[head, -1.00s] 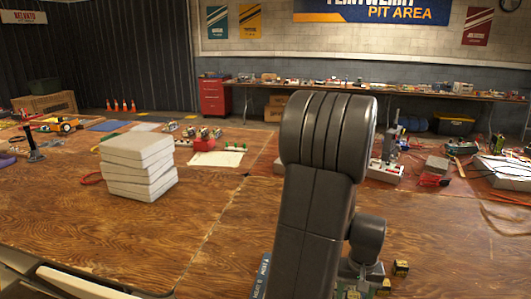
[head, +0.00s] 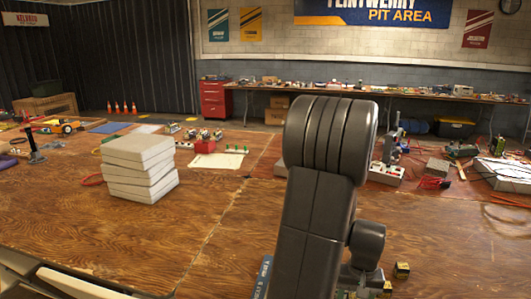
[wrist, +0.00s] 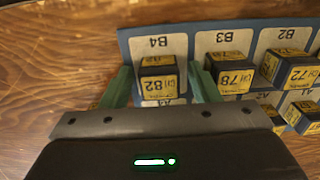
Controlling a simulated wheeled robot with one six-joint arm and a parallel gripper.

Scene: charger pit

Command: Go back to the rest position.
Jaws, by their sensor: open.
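In the wrist view my gripper (wrist: 162,80) is open, with one green finger on each side of a yellow and black block (wrist: 158,86) marked 82. The block sits on the blue board (wrist: 125,42) at the square labelled B4. I cannot tell whether the fingers touch it. In the head view my arm hides the gripper; a strip of the blue board (head: 263,277) shows beside the arm at the bottom.
More yellow and black blocks stand close to the right finger, one of them (wrist: 229,75) at B3. In the head view a loose block (head: 401,270) lies right of my arm. A stack of pale slabs (head: 140,167) stands left; bare wood lies between.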

